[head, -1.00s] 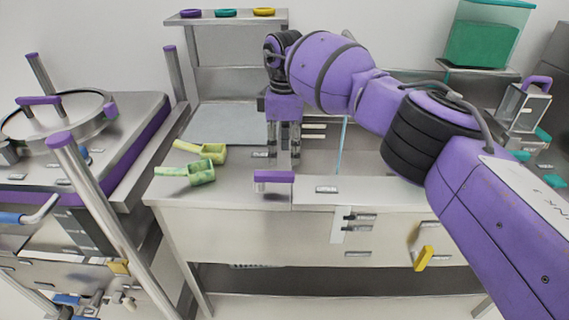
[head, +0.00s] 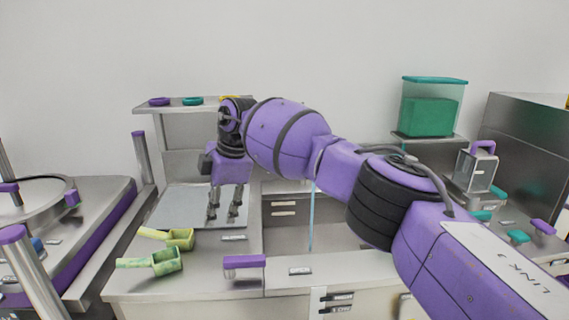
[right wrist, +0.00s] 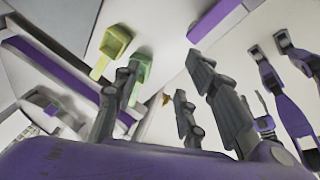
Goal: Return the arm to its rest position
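My right arm reaches in from the right of the head view. Its right gripper (head: 225,215) points down above the steel bench (head: 200,283), fingers apart with nothing between them. The right wrist view also shows the open, empty fingers (right wrist: 158,85). Two yellow-green scoops lie on the bench left of and nearer than the gripper: the far scoop (head: 180,239) and the near scoop (head: 165,262). Both also show beyond the fingers in the right wrist view (right wrist: 115,42). My left gripper is not in the head view.
A purple-handled block (head: 245,263) sits at the bench's front edge. A shelf (head: 172,108) with coloured rings stands behind the gripper. A teal-lidded container (head: 432,108) is on a wall shelf at right. A purple-edged steel unit (head: 95,222) stands at left.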

